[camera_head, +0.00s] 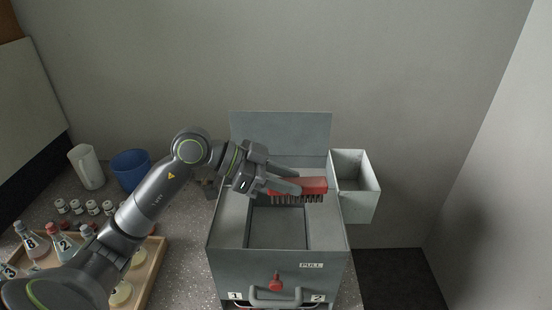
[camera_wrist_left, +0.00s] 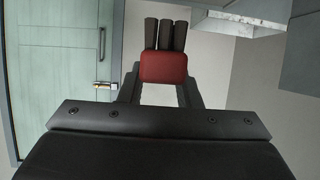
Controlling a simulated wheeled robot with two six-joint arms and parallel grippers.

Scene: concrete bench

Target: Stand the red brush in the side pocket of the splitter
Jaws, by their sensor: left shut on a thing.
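The red brush (camera_head: 312,185) is held level above the top of the grey splitter (camera_head: 228,232), its dark bristles pointing down. My left gripper (camera_head: 286,186) is shut on one end of the brush, and the other end points right, towards the side pocket. In the left wrist view the red end of the brush (camera_wrist_left: 164,67) sits between the fingers, with dark bristles beyond it. The side pocket (camera_head: 360,205) is an open grey box on the splitter's right side and looks empty. My right gripper is not in view.
The splitter has a raised back panel (camera_head: 282,138), a red knob (camera_head: 276,282) and a front handle (camera_head: 275,298). On the left are a wooden tray (camera_head: 150,262) of flasks, several small bottles (camera_head: 77,207), a blue cup (camera_head: 130,163) and a white jug (camera_head: 87,167). A wall stands behind.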

